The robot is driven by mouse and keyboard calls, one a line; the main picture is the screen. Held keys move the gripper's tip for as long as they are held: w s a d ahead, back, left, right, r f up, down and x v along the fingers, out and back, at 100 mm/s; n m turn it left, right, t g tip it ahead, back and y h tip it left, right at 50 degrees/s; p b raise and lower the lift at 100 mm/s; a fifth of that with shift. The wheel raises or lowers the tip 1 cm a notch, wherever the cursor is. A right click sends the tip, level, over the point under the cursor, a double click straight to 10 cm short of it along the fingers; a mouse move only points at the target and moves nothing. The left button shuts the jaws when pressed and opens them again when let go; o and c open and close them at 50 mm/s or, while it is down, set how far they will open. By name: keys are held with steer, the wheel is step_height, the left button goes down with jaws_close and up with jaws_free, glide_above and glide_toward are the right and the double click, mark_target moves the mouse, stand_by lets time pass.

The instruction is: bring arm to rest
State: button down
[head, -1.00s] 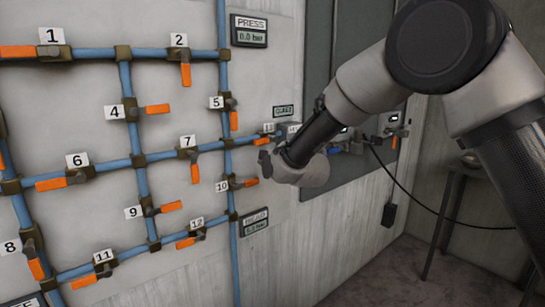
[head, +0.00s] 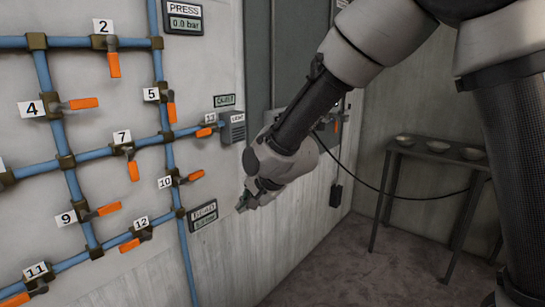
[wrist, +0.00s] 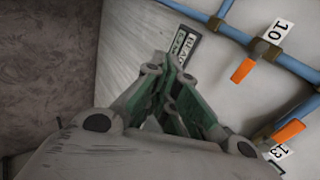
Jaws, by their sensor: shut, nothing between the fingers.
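My gripper (head: 244,204) hangs at the end of my arm in the head view, pointing down and left, in front of the wall near the lower display. In the wrist view its green-sided fingers (wrist: 175,68) come together at the tips, with nothing held between them. The fingers appear apart from the wall and the pipes. My arm reaches in from the upper right, bent downward.
Blue pipes (head: 176,225) with numbered orange-handled valves cover the panel at left. A pressure display (head: 184,18) and a lower display (head: 203,215) are on the wall. A dark table (head: 395,150) with bowls stands at right. A black cable hangs behind my arm. Floor (head: 330,270) is clear.

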steer(key=s+d+r+n+h, duration=0.2)
steer(key=s+d+r, duration=0.2)
steer(key=s+d, duration=0.4)
steer(key=s+d+r+n+g+h, duration=0.1)
steer(key=s+d+r, duration=0.3)
steer(key=d, duration=1.8)
steer(key=s+d+r+n+h, duration=0.3)
steer(key=s+d+r+n, duration=0.1)
steer(key=s+d, duration=0.7)
steer(key=d, duration=0.3)
steer(key=shift+s+d+r, duration=0.15)
steer(key=shift+s+d, duration=0.25)
